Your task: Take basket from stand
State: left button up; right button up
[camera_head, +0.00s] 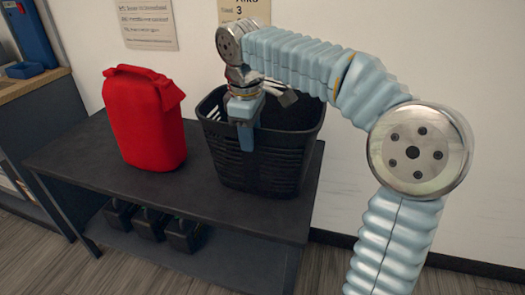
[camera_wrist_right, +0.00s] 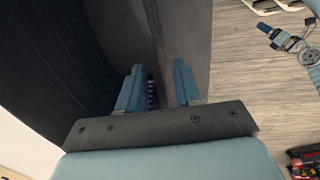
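The black slatted basket (camera_head: 262,165) stands upright on the right part of the dark stand (camera_head: 75,158). My right gripper (camera_head: 245,135) points down at the basket's near rim, with one blue finger in front of the outer wall. In the right wrist view, the two fingers of my right gripper (camera_wrist_right: 158,88) are apart, with a visible gap between them. The dark basket (camera_wrist_right: 50,65) fills the left of that view; whether its wall lies between the fingers is hard to tell. What seems to be my left gripper (camera_wrist_right: 275,36) shows small at the upper right there, fingers unclear.
A red canister-like container (camera_head: 145,118) stands on the stand left of the basket. Several dark objects (camera_head: 150,222) sit on the lower shelf. A wooden-topped counter (camera_head: 30,85) is at the left. The wall is close behind the stand. Floor in front is clear.

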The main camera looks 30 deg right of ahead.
jog(key=shift+f, duration=0.1)
jog(key=shift+c, duration=0.3)
grip_shut()
dwell(1.1)
